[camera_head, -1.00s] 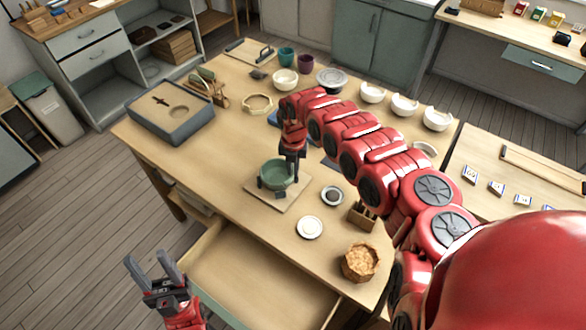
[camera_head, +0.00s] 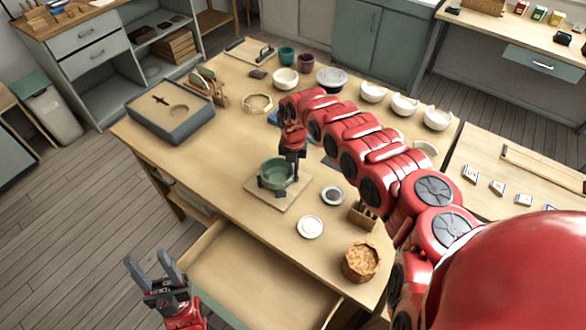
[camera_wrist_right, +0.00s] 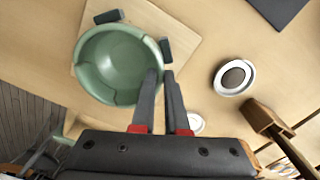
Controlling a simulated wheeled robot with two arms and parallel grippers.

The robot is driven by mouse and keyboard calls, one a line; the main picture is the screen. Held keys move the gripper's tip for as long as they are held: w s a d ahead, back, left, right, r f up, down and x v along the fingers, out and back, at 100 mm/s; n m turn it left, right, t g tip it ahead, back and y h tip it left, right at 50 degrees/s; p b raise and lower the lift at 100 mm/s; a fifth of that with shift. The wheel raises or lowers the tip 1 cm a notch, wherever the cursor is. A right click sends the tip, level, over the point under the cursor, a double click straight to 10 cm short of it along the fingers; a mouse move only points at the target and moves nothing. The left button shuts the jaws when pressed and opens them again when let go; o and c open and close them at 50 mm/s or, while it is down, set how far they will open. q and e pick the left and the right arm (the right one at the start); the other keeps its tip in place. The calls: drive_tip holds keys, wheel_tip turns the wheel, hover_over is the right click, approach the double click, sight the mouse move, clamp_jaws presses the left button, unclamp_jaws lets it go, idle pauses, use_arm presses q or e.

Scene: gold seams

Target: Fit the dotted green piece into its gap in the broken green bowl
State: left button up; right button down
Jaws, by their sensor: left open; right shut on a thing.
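The broken green bowl (camera_head: 272,178) stands on a square wooden board (camera_head: 296,192), held among small dark blocks. It also shows in the right wrist view (camera_wrist_right: 108,62), opening towards the camera. My right gripper (camera_head: 289,174) is at the bowl's right rim. In the right wrist view its fingers (camera_wrist_right: 161,82) are nearly together over that rim, shut on the dotted green piece. The piece is mostly hidden by the fingers; its dots and its fit against the gap cannot be made out. My left gripper (camera_head: 153,262) is open and empty, low at the left, beside the open drawer.
A white dish with a dark centre (camera_head: 332,196), a white plate (camera_head: 310,227), a wooden block holder (camera_head: 362,215) and a basket (camera_head: 361,262) stand right of the board. A sand tray (camera_head: 185,132) is at the far left. The drawer (camera_head: 240,285) is open. Table left of the bowl is clear.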

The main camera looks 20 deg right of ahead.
idle(0.3)
drive_tip(key=c, duration=0.8)
unclamp_jaws()
drive_tip(key=shift+f, duration=0.1)
drive_tip(key=shift+c, duration=0.2)
drive_tip(key=shift+o, duration=0.2)
drive_tip(key=o, duration=0.4)
drive_tip(key=shift+o, duration=0.2)
drive_tip(key=shift+r, duration=0.2)
drive_tip(key=shift+r+p, duration=2.05)
drive_tip(key=shift+r, duration=0.8)
